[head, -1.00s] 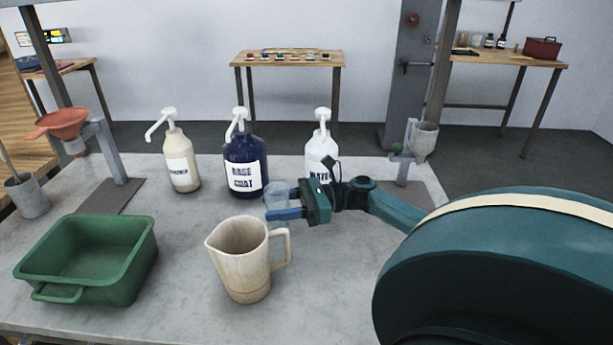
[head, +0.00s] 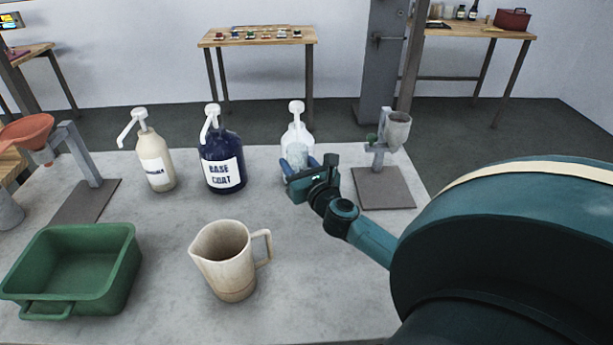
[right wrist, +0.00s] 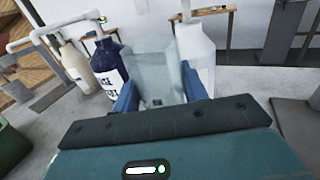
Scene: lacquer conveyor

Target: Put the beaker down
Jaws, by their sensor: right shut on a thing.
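The clear beaker (head: 297,155) is between the fingers of my right gripper (head: 299,163), in front of the white pump bottle in the head view. In the right wrist view the beaker (right wrist: 152,75) stands roughly upright between the two blue fingers (right wrist: 165,98), which are shut on it. I cannot tell whether its base touches the table. The fingers and gripper body hide its lower part in the head view. My left gripper is not in view.
A white pump bottle (head: 298,132), a dark blue base coat bottle (head: 221,160) and a cream pump bottle (head: 154,160) stand along the back of the grey table (head: 185,290). A beige pitcher (head: 228,265), a green tub (head: 75,275) and a cup stand (head: 384,188) are also there. Bare tabletop lies right of the pitcher.

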